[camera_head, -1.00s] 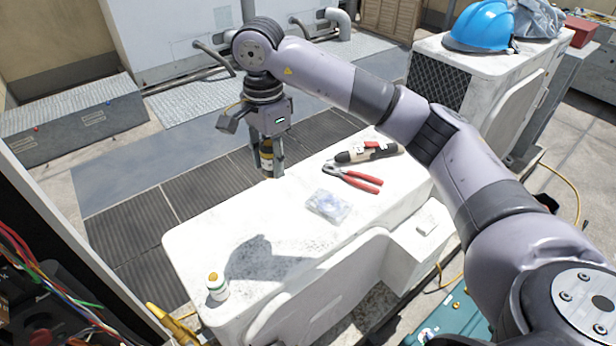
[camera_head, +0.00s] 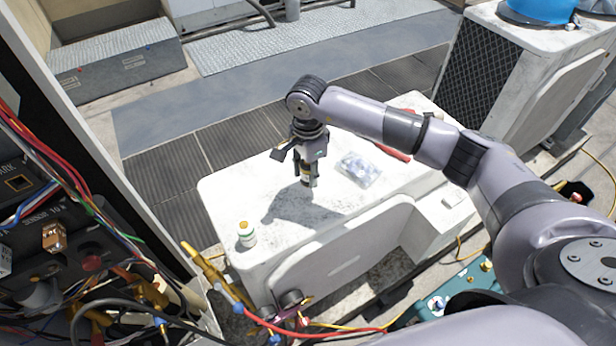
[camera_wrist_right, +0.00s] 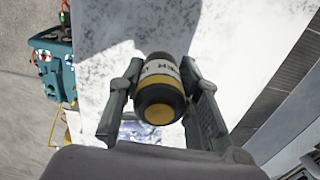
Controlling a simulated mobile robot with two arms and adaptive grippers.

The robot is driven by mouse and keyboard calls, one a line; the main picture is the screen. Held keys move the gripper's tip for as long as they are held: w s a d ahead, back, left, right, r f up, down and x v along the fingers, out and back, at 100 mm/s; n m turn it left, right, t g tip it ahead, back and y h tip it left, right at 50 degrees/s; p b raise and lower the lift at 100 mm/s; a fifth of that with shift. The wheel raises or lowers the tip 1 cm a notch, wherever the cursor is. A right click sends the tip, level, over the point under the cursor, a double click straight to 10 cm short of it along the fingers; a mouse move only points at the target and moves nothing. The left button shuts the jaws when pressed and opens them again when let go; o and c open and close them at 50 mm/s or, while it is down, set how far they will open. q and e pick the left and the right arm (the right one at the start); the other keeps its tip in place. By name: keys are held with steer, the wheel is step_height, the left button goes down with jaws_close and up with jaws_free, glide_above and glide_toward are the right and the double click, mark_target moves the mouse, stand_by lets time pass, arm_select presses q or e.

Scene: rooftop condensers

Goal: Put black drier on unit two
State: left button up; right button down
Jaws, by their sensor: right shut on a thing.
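My right gripper (camera_head: 307,172) is shut on the black drier (camera_head: 306,181), holding it upright over the top of the near white condenser unit (camera_head: 345,205). In the right wrist view the drier (camera_wrist_right: 160,98) has a dark body, a white label with lettering and a yellow end, with a finger of the gripper (camera_wrist_right: 163,92) on each side. I cannot tell whether its lower end touches the top. A white drier (camera_head: 246,235) with a yellow cap stands at the unit's near left corner. My left gripper is not in view.
A clear bag of small parts (camera_head: 360,168) lies right of the gripper. Red pliers handles (camera_head: 397,153) show partly behind my arm. Another condenser (camera_head: 540,50) with a blue hard hat stands back right. An open panel with wires (camera_head: 60,220) is at left; hoses and gauges hang in front.

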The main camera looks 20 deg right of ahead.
step_height(320, 180, down, 2)
steer(key=shift+f, duration=0.5)
steer(key=c, duration=1.2)
jaws_free()
steer(key=shift+r, duration=0.6)
step_height(320, 180, up, 11)
steer(key=shift+r+b, duration=0.1)
steer(key=shift+b, duration=1)
